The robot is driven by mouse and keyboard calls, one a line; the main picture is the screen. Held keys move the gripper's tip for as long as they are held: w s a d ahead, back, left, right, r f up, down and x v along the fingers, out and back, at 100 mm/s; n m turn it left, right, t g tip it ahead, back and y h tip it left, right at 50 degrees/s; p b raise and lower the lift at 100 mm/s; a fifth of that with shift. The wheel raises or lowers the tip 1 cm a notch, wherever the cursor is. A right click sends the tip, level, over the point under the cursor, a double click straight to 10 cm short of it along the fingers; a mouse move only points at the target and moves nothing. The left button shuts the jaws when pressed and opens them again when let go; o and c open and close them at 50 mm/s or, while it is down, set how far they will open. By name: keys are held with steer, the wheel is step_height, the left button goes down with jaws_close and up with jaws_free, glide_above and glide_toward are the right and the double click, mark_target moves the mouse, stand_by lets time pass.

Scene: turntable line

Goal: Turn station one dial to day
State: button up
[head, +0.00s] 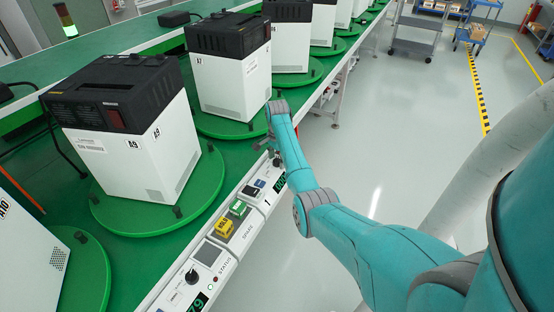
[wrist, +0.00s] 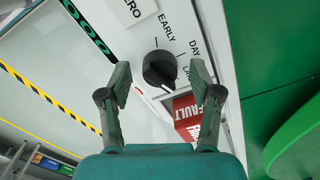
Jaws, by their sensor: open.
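The dial (wrist: 160,68) is a round black knob on a white panel in the wrist view. The words EARLY and DAY and a partly hidden third label starting with L are printed around its right side. I cannot tell clearly which word its mark points to. My gripper (wrist: 161,76) is open, with one finger to the left and one to the right of the knob; I cannot tell whether they touch it.
A red FAULT label (wrist: 187,118) is beside the dial. Along the panel are a yellow button (head: 224,228), a green button (head: 238,208) and another black dial (head: 192,276). White-and-black machines (head: 130,130) stand on green turntables behind.

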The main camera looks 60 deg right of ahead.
steer(key=c, duration=1.2)
steer(key=shift+o, duration=0.2)
steer(key=shift+n, duration=0.5)
steer(key=n, duration=0.5)
steer(key=shift+n, duration=0.4)
steer(key=n, duration=0.3)
steer(key=shift+n, duration=2)
